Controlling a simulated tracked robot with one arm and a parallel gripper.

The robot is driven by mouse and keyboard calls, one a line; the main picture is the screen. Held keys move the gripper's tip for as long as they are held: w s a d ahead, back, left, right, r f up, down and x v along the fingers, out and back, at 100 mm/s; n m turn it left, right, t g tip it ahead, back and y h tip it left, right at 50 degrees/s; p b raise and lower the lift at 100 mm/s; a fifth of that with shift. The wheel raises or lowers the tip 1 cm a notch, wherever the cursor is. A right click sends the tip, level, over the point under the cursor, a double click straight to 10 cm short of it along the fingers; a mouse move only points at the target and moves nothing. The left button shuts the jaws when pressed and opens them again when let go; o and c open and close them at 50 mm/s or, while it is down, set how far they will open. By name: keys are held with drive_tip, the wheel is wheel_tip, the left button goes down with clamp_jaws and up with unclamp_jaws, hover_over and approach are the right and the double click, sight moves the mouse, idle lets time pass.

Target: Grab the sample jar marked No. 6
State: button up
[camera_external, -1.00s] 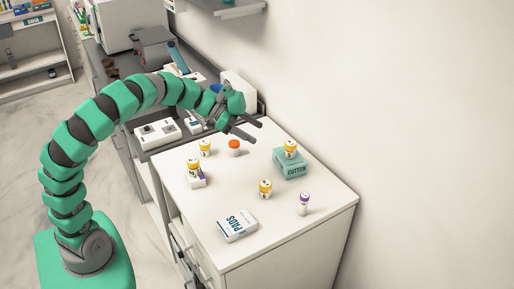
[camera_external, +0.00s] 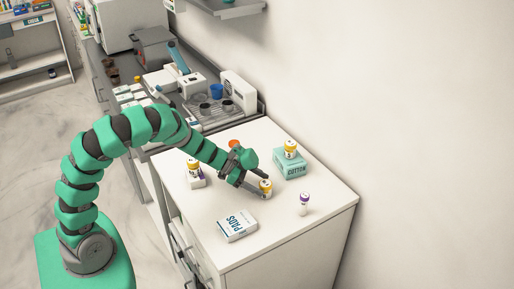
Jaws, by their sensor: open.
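Several sample jars with yellow lids and white labels stand on the white cabinet top (camera_external: 285,225). One jar (camera_external: 265,189) stands directly on the surface near the middle; its number is too small to read. Another jar (camera_external: 290,149) is on top of the teal cotton box (camera_external: 290,166). A third jar (camera_external: 193,167) stands on a small white box at the left. My gripper (camera_external: 262,184) is open, low over the cabinet top, with its fingers at the middle jar. I cannot tell whether they touch it. One more yellow-lidded jar seen earlier is hidden behind my arm.
A white pads box (camera_external: 238,226) lies near the front. A purple-capped tube (camera_external: 304,203) stands at the right. An orange-lidded item (camera_external: 234,144) is partly visible behind my gripper. The cabinet's front right corner is clear.

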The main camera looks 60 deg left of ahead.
sight(270, 184)
drive_tip(key=x, duration=0.5)
drive_tip(key=shift+s+d, duration=0.1)
drive_tip(key=shift+s, duration=0.05)
drive_tip(key=c, duration=1)
drive_tip(key=shift+r, duration=0.15)
drive_tip(key=shift+c, duration=0.2)
drive_tip(key=shift+r, duration=0.85)
wheel_tip(270, 184, up, 2)
drive_tip(key=shift+r, duration=0.1)
drive_tip(key=s, duration=0.4)
drive_tip(key=s+a, duration=0.1)
drive_tip(key=s, duration=0.7)
drive_tip(key=shift+s+a+r, duration=0.3)
drive_tip(key=shift+s+a, duration=0.05)
drive_tip(key=shift+a, duration=0.05)
drive_tip(key=shift+s, duration=0.4)
drive_tip(key=shift+s+a+b, duration=0.25)
drive_tip(key=shift+s+b, duration=0.45)
drive_tip(key=shift+b, duration=0.45)
drive_tip(key=shift+s+r+b, duration=0.15)
drive_tip(key=shift+s+b, duration=0.3)
drive_tip(key=shift+b, duration=0.05)
